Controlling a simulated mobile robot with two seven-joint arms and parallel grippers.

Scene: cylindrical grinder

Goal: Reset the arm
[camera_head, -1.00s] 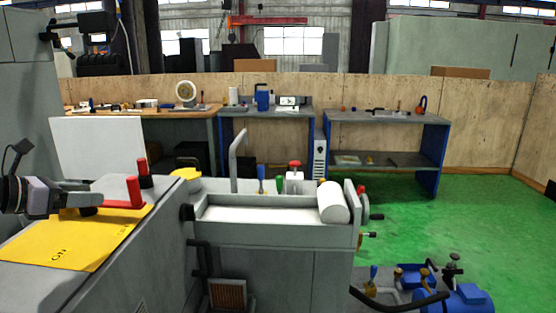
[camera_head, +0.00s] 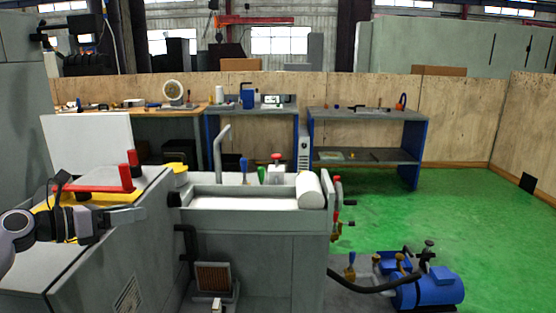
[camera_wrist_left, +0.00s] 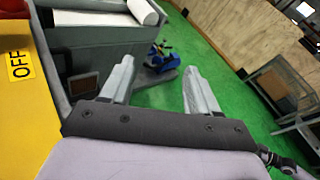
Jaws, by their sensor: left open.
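My left gripper (camera_head: 128,214) comes in from the left in the head view, in front of the grey machine body. In the left wrist view its two fingers (camera_wrist_left: 158,90) stand apart with nothing between them. The red lever (camera_head: 100,188) lies on the yellow plate (camera_head: 48,203) on top of the machine, just behind the gripper. The gripper looks apart from the lever. My right gripper is not in view.
The grinder's tray (camera_head: 250,207) with a white roll (camera_head: 310,190) stands right of the gripper. A blue pump (camera_head: 428,288) sits on the floor at lower right. Workbenches (camera_head: 368,116) line the wooden wall. Green floor (camera_head: 450,215) at right is clear.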

